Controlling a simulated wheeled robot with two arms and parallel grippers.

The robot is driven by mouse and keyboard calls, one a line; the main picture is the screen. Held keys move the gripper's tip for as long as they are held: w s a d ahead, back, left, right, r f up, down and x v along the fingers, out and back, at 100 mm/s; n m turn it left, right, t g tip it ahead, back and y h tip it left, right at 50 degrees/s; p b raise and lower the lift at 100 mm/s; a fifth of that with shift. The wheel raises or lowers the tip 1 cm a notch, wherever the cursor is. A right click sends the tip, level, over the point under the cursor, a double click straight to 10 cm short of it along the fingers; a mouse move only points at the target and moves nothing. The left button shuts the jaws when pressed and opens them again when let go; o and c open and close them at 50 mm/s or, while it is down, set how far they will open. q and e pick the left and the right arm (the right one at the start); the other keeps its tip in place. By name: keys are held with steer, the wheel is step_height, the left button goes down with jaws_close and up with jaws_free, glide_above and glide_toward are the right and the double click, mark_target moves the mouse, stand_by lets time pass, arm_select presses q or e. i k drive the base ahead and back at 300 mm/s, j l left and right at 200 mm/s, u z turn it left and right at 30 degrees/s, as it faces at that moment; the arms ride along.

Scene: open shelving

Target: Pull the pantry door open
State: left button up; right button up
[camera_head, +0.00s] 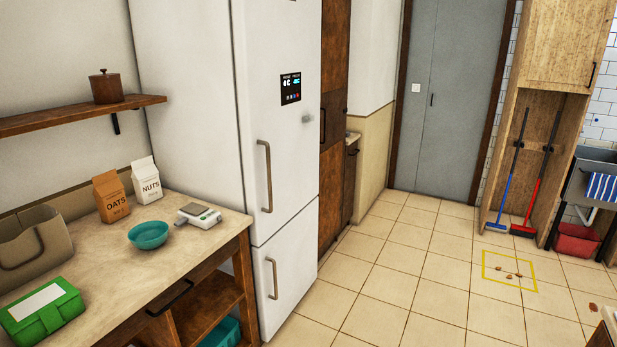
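Neither of my grippers is in view. A tall brown wooden cabinet door (333,120) stands just right of the white fridge and looks shut. It has a dark vertical handle (323,126). No label shows which of these is the pantry door. The fridge hides part of the brown cabinet.
The white fridge (284,50) stands beside a counter (125,260) with cartons, a teal bowl and a scale. A yellow floor outline (510,256) encloses small brown bits. An open wooden cabinet (553,45) holds brooms at right. The tiled floor between is mostly clear.

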mark_target(337, 14)
steer(key=i+l+z, duration=0.15)
steer(key=i+z, duration=0.3)
steer(key=i, duration=0.5)
steer(key=i+j+z, duration=0.15)
steer(key=i+z, duration=0.3)
steer(key=i, duration=0.5)
